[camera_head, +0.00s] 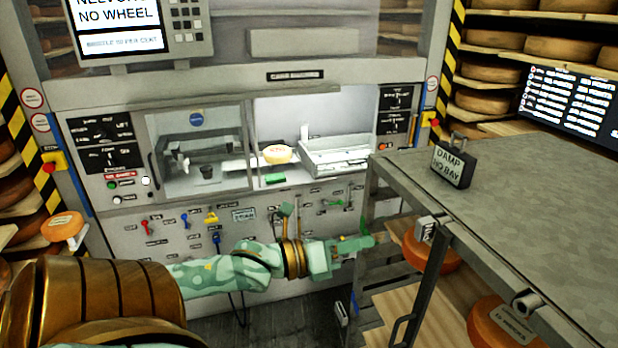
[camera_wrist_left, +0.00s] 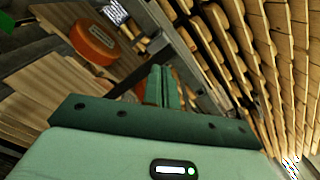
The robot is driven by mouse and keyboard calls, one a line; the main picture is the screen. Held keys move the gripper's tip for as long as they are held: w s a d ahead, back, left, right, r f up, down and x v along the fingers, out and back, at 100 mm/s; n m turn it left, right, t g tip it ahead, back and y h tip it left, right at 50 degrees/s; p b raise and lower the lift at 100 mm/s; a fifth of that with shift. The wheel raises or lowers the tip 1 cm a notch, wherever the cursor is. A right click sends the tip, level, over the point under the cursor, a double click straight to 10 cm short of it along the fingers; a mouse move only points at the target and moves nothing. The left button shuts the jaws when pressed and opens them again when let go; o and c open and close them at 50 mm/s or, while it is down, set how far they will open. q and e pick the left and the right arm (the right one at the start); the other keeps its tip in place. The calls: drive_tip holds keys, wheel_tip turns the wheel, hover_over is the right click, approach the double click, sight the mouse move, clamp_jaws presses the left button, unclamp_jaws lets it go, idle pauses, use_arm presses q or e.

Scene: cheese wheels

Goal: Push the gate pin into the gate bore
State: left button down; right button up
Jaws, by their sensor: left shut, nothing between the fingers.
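My left arm reaches in from the left, and its green left gripper (camera_head: 366,240) is beside the left side of the grey cart. Its fingers are together and empty, also in the left wrist view (camera_wrist_left: 162,85). A short round metal piece with a dark hole (camera_head: 526,301) sits on the cart's front edge, right of the gripper and apart from it. A small grey tagged block (camera_head: 430,228) sits on the cart's edge nearer the gripper. I cannot tell for sure which part is the gate pin or the gate bore. My right gripper is out of view.
The grey cart top (camera_head: 560,205) carries a black "DAMP NO BAY" block (camera_head: 451,167). Orange cheese wheels (camera_head: 430,249) lie on the wooden shelf below; one shows in the left wrist view (camera_wrist_left: 93,42). A machine (camera_head: 230,265) with hanging tools stands behind my arm.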

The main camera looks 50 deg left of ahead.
use_arm(q)
drive_tip(key=v, duration=0.9)
drive_tip(key=shift+s+p, duration=0.2)
drive_tip(key=shift+p, duration=0.1)
drive_tip(key=shift+a, duration=0.1)
